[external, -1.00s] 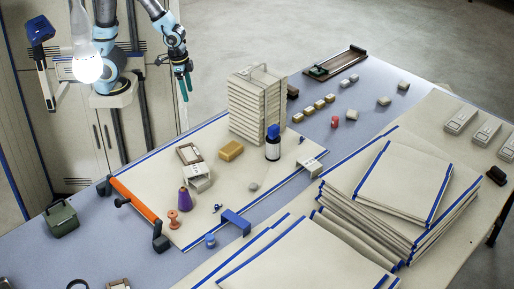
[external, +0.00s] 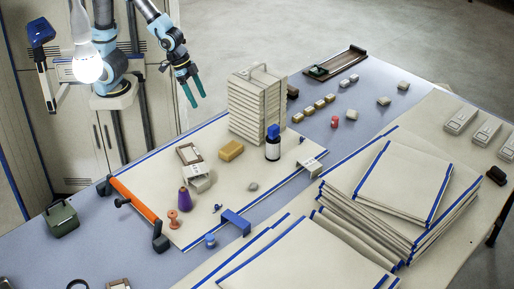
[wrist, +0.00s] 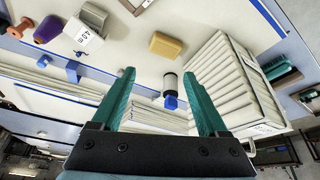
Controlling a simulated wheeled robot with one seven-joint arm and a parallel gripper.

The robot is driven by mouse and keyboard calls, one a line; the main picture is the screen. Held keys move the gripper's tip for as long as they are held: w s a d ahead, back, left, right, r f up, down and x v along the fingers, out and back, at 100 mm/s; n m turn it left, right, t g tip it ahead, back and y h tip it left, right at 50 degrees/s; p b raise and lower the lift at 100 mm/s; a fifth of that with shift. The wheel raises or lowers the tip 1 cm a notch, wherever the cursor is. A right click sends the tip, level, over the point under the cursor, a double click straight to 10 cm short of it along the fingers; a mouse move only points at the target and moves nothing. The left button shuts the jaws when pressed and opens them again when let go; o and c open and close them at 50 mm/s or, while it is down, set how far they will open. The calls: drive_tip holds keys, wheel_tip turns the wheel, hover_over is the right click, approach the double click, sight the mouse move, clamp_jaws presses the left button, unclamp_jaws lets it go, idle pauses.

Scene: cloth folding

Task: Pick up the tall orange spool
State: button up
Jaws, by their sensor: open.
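The orange spool (external: 173,218) stands upright on the cream cloth near its left side, beside a purple cone (external: 185,199). In the wrist view the spool (wrist: 20,28) shows at the upper left edge, next to the purple cone (wrist: 48,28). My gripper (external: 197,99) hangs in the air near the table's far edge, well away from the spool. Its two green fingers are apart with nothing between them, as the wrist view also shows (wrist: 158,76).
A tall stack of cream trays (external: 255,105) stands right of my gripper. An orange-handled bar (external: 135,200) lies left of the spool.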

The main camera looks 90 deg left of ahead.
drive_tip(key=d+m+t+h+b, duration=0.15)
drive_tip(key=d+m+h, duration=0.25)
drive_tip(key=d, duration=1.5)
drive_tip(key=s+d+r+m+t+h+b, duration=0.1)
drive_tip(key=s+d+m+h, duration=0.15)
drive_tip(key=s+d, duration=0.4)
drive_tip(key=s+d+m+h, duration=0.2)
drive_tip(key=s+d+h, duration=0.2)
drive_tip(key=d, duration=0.5)
approach(173, 216)
drive_tip(key=d, duration=0.1)
drive_tip(key=shift+w+d+f+n+y, duration=0.1)
drive_tip(key=shift+w+d+n+y, duration=0.15)
drive_tip(key=shift+y, duration=0.1)
drive_tip(key=p+x, duration=0.1)
drive_tip(key=x, duration=0.4)
drive_tip(key=shift+w+d+f, duration=0.1)
drive_tip(key=shift+w+d, duration=0.05)
drive_tip(key=shift+f+p+x, duration=0.25)
drive_tip(key=shift+p+x, duration=0.85)
drive_tip(key=shift+x, duration=1.55)
drive_tip(key=shift+c, duration=0.4)
